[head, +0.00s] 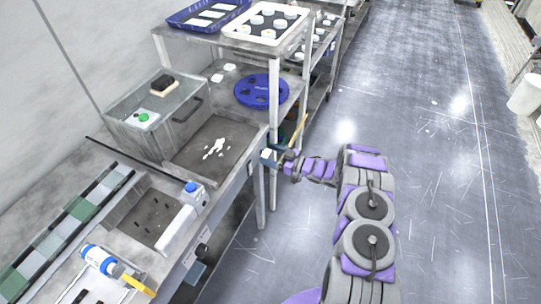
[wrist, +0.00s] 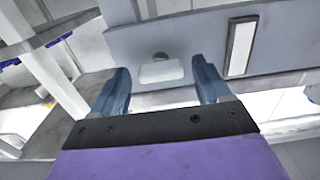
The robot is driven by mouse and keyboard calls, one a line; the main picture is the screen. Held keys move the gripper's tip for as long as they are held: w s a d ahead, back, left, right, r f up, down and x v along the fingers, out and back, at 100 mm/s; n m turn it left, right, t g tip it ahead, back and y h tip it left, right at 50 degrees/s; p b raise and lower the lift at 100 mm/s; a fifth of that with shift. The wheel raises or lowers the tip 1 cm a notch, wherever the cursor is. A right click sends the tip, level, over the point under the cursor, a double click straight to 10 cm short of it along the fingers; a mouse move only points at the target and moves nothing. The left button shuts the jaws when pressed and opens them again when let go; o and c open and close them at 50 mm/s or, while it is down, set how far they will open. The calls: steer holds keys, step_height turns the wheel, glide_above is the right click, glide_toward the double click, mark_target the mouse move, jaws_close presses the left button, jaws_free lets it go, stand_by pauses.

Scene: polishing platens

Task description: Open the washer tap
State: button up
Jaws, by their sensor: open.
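My gripper (wrist: 160,66) shows in the wrist view with its two blue fingers apart, one at each side of the picture. Between the fingertips is a small pale block-like handle (wrist: 161,73) on a grey panel (wrist: 195,42); it looks like the washer tap, though I cannot be sure. The fingers stand on either side of it and do not visibly touch it. In the head view my gripper (head: 276,158) is at the front edge of the bench, beside a grey post. The handle cannot be made out in the head view.
A grey shelf post (head: 273,125) stands close to my gripper. A dark basin (head: 213,147) with white bits and a clear bin (head: 157,110) are on the bench. A blue disc (head: 261,90) lies on a shelf behind. The floor (head: 430,150) to the right is clear.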

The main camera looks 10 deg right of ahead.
steer(key=shift+a, duration=0.25)
steer(key=shift+d, duration=0.25)
steer(key=c, duration=0.5)
steer(key=shift+r, duration=0.1)
steer(key=c, duration=0.5)
steer(key=shift+c, duration=0.2)
